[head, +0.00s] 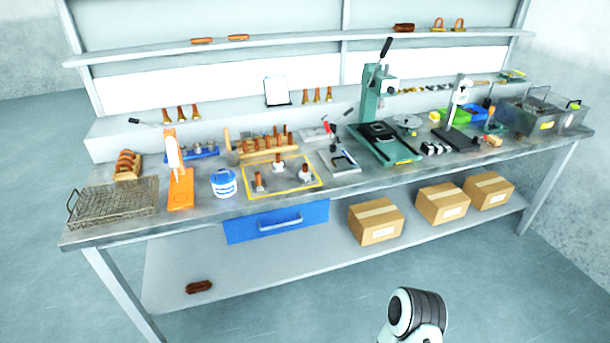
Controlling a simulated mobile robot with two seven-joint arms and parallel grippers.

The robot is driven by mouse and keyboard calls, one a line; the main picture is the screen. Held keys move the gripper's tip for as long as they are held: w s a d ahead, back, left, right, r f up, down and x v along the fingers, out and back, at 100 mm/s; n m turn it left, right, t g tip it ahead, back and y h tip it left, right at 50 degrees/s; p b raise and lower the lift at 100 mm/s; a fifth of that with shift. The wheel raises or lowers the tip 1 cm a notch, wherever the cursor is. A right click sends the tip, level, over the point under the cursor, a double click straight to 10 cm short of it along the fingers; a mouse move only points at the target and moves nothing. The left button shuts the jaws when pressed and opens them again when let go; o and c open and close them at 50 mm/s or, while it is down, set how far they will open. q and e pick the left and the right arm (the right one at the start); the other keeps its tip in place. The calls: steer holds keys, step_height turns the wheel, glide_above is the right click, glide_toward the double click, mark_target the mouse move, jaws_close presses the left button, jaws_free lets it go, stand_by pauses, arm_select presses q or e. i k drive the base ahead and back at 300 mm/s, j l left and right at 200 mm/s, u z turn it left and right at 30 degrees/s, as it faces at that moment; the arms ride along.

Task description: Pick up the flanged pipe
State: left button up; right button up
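I cannot tell for certain which item is the flanged pipe. Several small copper-coloured pieces with pale, wider parts (278,162) stand in a yellow-edged tray (262,191) at the middle left of the bench. Several flared brass-coloured pieces (181,114) stand on the raised ledge behind, with more like them (317,95) farther right. A dark reddish-brown ribbed piece (199,287) lies on the lower shelf at the left. Neither of my grippers shows; only a rounded black-and-white link of my arm is at the bottom right, well in front of the bench.
The grey bench (240,209) carries a wire basket (115,203), an orange stand (180,190), a blue-and-white tub (223,183) and a green press (372,105). A blue drawer (277,221) hangs below. Cardboard boxes (375,222) stand on the lower shelf. The floor in front is clear.

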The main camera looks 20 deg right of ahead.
mark_target(278, 165)
steer(key=i+l+u, duration=0.1)
steer(key=l, duration=0.25)
steer(key=i+l+u, duration=0.1)
steer(key=i+l, duration=0.15)
steer(key=i+l+u, duration=0.15)
steer(key=l, duration=0.3)
